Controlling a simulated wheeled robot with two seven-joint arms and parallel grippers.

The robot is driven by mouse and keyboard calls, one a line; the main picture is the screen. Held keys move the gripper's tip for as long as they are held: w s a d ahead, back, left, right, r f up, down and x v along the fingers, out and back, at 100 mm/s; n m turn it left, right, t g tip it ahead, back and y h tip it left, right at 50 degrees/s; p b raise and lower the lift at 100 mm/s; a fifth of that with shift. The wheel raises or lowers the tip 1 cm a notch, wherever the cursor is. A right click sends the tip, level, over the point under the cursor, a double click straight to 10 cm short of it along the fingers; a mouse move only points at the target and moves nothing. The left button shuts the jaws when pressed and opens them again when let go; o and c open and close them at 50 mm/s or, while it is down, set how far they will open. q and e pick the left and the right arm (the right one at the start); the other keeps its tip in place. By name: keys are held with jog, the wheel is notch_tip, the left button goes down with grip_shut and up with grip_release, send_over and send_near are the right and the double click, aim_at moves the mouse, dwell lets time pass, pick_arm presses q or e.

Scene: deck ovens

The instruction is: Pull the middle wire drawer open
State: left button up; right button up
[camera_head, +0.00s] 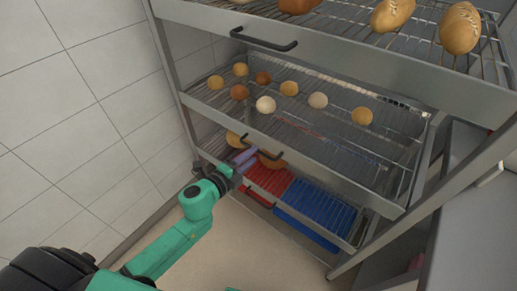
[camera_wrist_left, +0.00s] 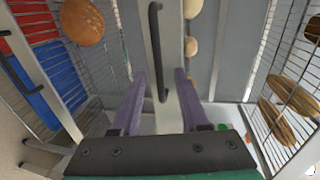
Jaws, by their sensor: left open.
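The middle wire drawer (camera_head: 335,165) has a grey front and holds several small rolls. Its front looks in line with the rack frame. Its dark bar handle (camera_head: 264,149) is on the front. My left gripper (camera_head: 243,157) is just in front of and below this handle, jaws open. In the left wrist view, the handle (camera_wrist_left: 154,35) runs between the two purple fingers (camera_wrist_left: 160,74) as seen in the picture. I cannot tell whether the fingertips reach around it or stop short. My right gripper is not in view.
The top drawer (camera_head: 330,57) holds loaves and has its own handle (camera_head: 263,40). A tiled wall (camera_head: 80,110) stands left. Bare floor (camera_head: 240,245) lies before the rack.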

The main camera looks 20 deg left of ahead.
pick_arm(q)
jog(key=x, duration=0.4)
jog(key=shift+w+a+f, duration=0.1)
jog(key=shift+w, duration=0.3)
grip_shut()
dwell(1.0)
